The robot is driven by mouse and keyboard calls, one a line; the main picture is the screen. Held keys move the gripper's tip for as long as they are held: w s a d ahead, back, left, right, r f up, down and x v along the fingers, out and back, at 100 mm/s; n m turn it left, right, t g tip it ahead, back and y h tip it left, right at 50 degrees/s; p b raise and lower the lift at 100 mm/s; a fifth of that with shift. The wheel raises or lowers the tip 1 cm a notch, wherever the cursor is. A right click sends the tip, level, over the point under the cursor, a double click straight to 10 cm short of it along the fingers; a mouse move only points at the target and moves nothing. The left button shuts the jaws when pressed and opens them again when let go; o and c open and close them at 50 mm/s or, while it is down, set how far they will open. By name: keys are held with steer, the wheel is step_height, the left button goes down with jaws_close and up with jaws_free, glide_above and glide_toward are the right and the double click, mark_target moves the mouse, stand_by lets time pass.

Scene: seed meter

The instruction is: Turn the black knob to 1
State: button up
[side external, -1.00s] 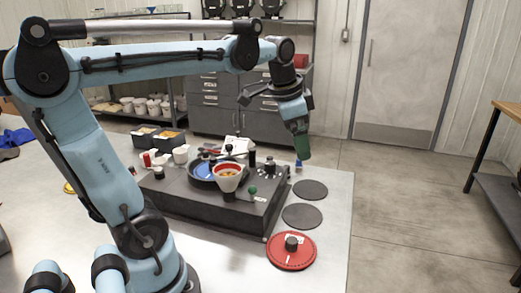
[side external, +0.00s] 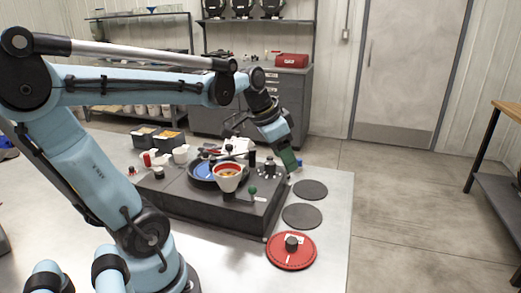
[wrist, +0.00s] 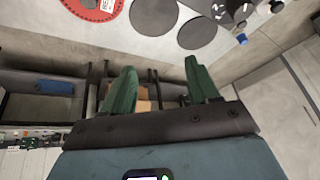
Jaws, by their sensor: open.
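The dark seed meter base (side external: 215,205) stands on the light table. Several knob-like parts show on it: a black-topped one (side external: 270,165) near its right back edge, a black upright one (side external: 252,158) and a low dark one (side external: 159,172) at the left. Which is the task's black knob, and any number marks, I cannot tell. My gripper (side external: 290,160) has green fingers and hangs tilted just right of the black-topped knob. In the wrist view my gripper (wrist: 160,66) is open with nothing between its fingertips; metal and dark knob parts (wrist: 235,10) show at the top right.
A red disc (side external: 275,252) with a black hub lies at the table's front right. Two dark discs (side external: 311,190) (side external: 301,216) lie beside the base. A blue-capped item (wrist: 241,38) is close to the gripper.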

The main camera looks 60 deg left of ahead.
steer(key=m+h, duration=0.1)
steer(key=m, duration=0.1)
glide_toward(270, 163)
step_height(270, 163, up, 3)
steer(key=shift+g, duration=0.3)
steer(key=x, duration=1.1)
steer(key=shift+s+a+f, duration=0.15)
steer(key=shift+a+f, duration=0.1)
steer(key=shift+f, duration=0.05)
steer(key=c, duration=1)
